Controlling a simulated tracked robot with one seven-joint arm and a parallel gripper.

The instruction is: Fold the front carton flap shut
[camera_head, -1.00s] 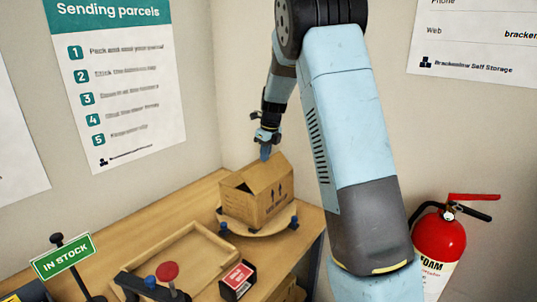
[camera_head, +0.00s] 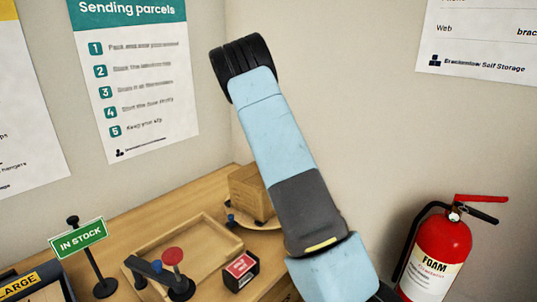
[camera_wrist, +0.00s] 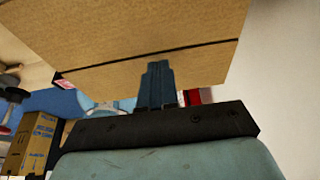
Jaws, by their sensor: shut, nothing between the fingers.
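The carton (camera_head: 246,188) stands on a round turntable (camera_head: 266,222) at the back of the bench in the head view. My arm covers its right part, and the front flap cannot be made out there. My gripper (camera_wrist: 158,70) shows only in the wrist view, its dark blue fingers together and empty. A broad brown cardboard-like surface (camera_wrist: 130,35), crossed by a dark line, fills the top of that view close beyond the fingertips. I cannot tell which face or flap it is, or whether the fingers touch it.
A wooden tray (camera_head: 165,245) lies on the bench, with a red-topped knob (camera_head: 172,257) and a small red-and-black box (camera_head: 240,270) near it. An IN STOCK sign (camera_head: 78,238) stands at left. A fire extinguisher (camera_head: 437,255) is at right. Other cartons (camera_wrist: 32,140) show in the wrist view.

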